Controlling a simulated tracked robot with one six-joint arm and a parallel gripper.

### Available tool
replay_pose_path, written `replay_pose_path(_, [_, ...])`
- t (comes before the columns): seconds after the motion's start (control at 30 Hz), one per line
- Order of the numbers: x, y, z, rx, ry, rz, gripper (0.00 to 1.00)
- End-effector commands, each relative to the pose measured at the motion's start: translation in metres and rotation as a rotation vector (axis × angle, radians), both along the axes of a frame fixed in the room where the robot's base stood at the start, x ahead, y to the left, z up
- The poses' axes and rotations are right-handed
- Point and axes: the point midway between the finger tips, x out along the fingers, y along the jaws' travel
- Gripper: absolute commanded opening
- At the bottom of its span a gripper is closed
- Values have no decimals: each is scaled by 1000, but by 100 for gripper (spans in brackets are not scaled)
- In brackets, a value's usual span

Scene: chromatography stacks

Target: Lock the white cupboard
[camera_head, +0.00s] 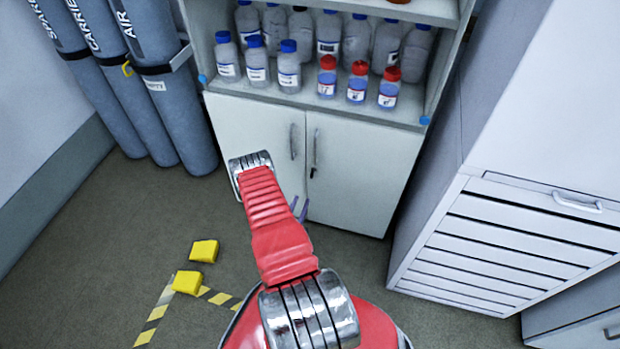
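The white cupboard (365,180) stands ahead under an open shelf, with two doors that look closed. The left door (250,125) has a metal handle (293,142), and the right door has another handle (316,150). A small dark spot (312,174), which may be a lock or key, is at the lower end of the right handle. My red arm covers the lower part of the left door. My gripper (299,208) shows as two thin purple-grey fingers in front of the lower doors, with a gap between them. Its body is hidden behind my arm, and nothing shows between the fingers.
Several blue- and red-capped bottles (289,67) stand on the shelf above the doors. Grey gas cylinders (180,115) stand at the left. A white drawer cabinet (500,245) stands at the right. Yellow blocks (204,251) and striped tape (160,308) are on the floor at the lower left.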

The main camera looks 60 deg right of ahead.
Motion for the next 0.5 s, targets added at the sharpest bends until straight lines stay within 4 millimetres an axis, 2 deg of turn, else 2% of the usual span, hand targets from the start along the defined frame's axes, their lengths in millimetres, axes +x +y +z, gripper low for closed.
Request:
replay_pose_path(0.33, [0,-1,0,-1,0,0,27])
replay_pose_path(0.5, [2,-9,0,-2,-1,0,27])
